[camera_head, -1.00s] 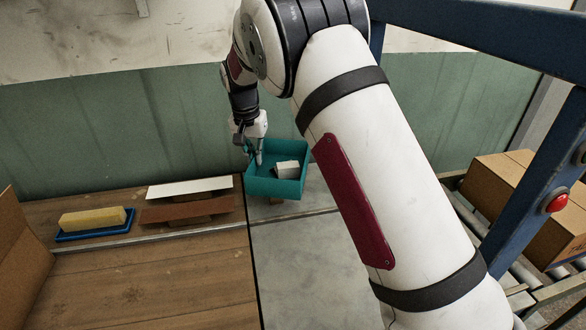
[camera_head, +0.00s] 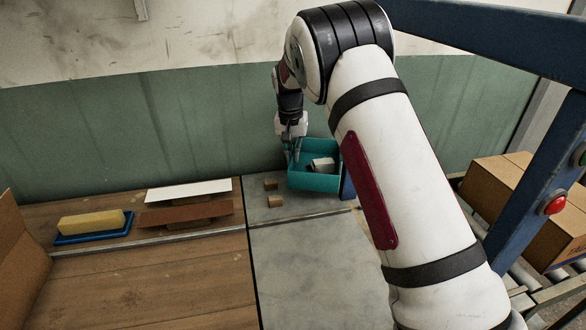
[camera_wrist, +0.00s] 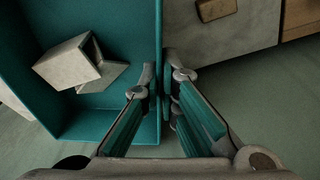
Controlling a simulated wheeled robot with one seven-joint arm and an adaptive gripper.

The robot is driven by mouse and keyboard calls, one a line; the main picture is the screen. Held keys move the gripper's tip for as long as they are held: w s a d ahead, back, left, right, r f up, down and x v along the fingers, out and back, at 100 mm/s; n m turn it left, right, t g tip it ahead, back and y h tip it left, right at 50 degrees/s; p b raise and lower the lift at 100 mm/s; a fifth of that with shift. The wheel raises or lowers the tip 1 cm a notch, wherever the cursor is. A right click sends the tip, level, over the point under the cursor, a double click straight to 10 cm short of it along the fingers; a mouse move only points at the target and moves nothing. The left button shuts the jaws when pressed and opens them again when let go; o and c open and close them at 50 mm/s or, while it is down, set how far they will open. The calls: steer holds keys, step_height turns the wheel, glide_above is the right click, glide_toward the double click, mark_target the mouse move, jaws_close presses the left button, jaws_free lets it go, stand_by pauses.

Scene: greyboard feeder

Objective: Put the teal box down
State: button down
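The teal box (camera_head: 316,182) is an open tray at the back of the grey work surface, right of two small brown blocks. It looks level, and I cannot tell whether its base touches anything. Small pale boxes (camera_head: 322,165) lie inside it; they also show tilted in the wrist view (camera_wrist: 68,63). My gripper (camera_head: 295,158) is at the box's left side. In the wrist view, my gripper (camera_wrist: 160,82) has its fingertips close on either side of the teal box's wall (camera_wrist: 140,128), pinching it.
Two brown blocks (camera_head: 275,202) stand on the grey surface (camera_head: 300,265), whose front part is clear. A blue part (camera_head: 347,183) is beside the box, partly hidden by my arm. A yellow block (camera_head: 92,222) in a blue tray (camera_head: 62,240) and a wooden table (camera_head: 170,275) are left.

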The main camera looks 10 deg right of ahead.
mark_target(293, 168)
steer(key=shift+f, duration=2.4)
steer(key=shift+f, duration=0.2)
steer(key=c, duration=1.8)
jaws_free()
